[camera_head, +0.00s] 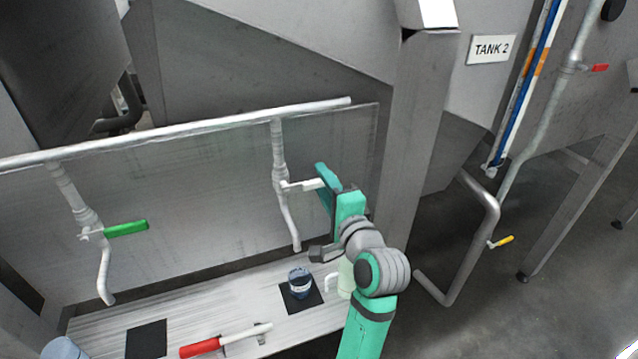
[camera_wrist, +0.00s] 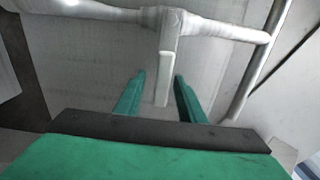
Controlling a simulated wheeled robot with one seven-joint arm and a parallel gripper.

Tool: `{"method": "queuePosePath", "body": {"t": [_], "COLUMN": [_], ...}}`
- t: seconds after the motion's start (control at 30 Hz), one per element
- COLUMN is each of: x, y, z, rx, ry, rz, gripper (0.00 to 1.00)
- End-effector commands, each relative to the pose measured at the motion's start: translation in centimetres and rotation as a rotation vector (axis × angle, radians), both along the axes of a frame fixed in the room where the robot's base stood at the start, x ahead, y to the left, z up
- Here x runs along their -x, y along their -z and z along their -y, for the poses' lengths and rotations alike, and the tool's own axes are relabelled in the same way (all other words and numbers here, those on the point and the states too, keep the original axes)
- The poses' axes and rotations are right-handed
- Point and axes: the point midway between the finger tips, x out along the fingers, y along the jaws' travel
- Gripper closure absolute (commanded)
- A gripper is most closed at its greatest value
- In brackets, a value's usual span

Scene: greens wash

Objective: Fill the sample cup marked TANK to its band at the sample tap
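My gripper (camera_head: 325,182) is at the right-hand tap, whose white lever (camera_head: 299,186) points toward it. In the wrist view the white lever (camera_wrist: 164,80) lies between my two green fingers (camera_wrist: 159,76), with a gap on each side, so the gripper is open around it. The tap's spout (camera_head: 294,235) hangs above a dark blue and white cup (camera_head: 300,284). The cup stands upright on a black square pad (camera_head: 312,299). Its marking, band and contents are too small to make out. No stream of water is visible at the spout.
A second tap with a green lever (camera_head: 127,229) hangs at left above an empty black pad (camera_head: 147,341). A red-handled tool (camera_head: 202,347) lies between the pads. A pale container (camera_head: 346,278) stands beside my arm. A bluish cup (camera_head: 63,349) is at bottom left.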

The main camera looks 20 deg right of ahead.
Motion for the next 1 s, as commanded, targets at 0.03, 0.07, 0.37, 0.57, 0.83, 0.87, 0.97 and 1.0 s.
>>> {"method": "queuePosePath", "body": {"t": [0.03,0.07,0.37,0.57,0.83,0.87,0.97,1.0], "x": [0.0,0.0,0.9,4.3,9.0,9.3,10.3,10.5], "y": [0.0,0.0,-0.1,-0.1,0.0,0.0,0.0,0.0], "z": [-0.1,-0.1,-0.1,0.2,0.6,0.6,0.7,0.7], "rx": [0.001,0.001,0.002,0.002,0.001,0.001,0.001,0.001], "ry": [-0.001,-0.002,-0.002,0.000,0.001,0.000,0.000,0.000], "rz": [0.001,0.001,0.002,0.002,0.001,0.001,0.001,0.001], "gripper": [0.64,0.64,0.64,0.64,0.64,0.64,0.64,0.64]}}
